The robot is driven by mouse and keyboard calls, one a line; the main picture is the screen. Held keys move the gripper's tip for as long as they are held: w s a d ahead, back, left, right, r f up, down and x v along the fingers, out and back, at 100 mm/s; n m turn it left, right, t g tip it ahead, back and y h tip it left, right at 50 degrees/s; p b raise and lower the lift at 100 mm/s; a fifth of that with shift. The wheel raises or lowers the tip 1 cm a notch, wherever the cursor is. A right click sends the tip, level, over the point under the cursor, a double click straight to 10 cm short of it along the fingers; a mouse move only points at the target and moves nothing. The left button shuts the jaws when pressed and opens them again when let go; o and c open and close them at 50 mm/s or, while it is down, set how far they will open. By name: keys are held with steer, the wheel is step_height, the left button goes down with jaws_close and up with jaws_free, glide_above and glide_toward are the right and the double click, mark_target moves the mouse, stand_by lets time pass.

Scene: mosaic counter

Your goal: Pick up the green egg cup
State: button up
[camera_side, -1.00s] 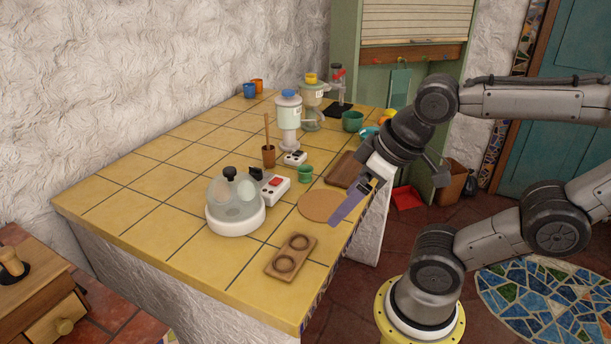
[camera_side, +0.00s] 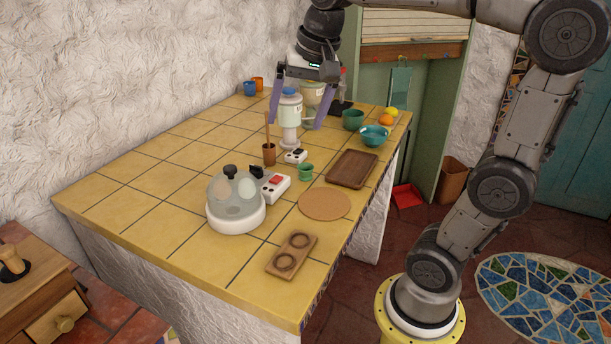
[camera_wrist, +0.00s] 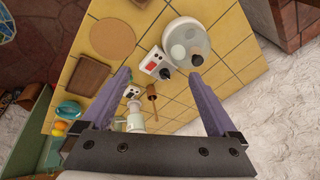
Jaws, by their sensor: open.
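The green egg cup (camera_side: 305,172) stands upright on the yellow tiled counter in the side view, between a small white box with a red switch and the round cork mat. My gripper (camera_side: 296,124) is open and empty, high above the counter and behind the cup, in front of the white blue-topped grinder as seen from the side. In the wrist view its two purple fingers (camera_wrist: 160,76) are spread wide.
Near the cup are the white switch box (camera_side: 276,186), cork mat (camera_side: 324,204), wooden tray (camera_side: 352,168) and egg cooker (camera_side: 235,222). The blue-topped grinder (camera_side: 290,118) stands tall behind. A larger green cup (camera_side: 352,120) and teal bowl (camera_side: 374,136) stand at back right. The left counter is clear.

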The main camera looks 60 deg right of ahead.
steer(key=w+d+f+m+g, duration=0.25)
steer(key=w+d+m, duration=0.25)
steer(key=w+d, duration=0.4)
steer(key=m+g, duration=0.1)
steer(key=m, duration=0.1)
glide_above(305, 167)
step_height(305, 167, down, 10)
steer(key=shift+y, duration=0.4)
steer(key=f, duration=0.5)
steer(key=a+f, duration=0.1)
steer(key=f, duration=0.1)
steer(key=shift+s+f, duration=0.4)
steer(key=shift+s+a+f, duration=0.1)
steer(key=shift+a+f, duration=0.15)
steer(key=shift+f, duration=1.1)
steer(key=shift+a+f, duration=0.2)
steer(key=shift+f, duration=1.15)
steer(key=c, duration=1.4)
steer(key=shift+c, duration=0.2)
steer(key=shift+r, duration=0.15)
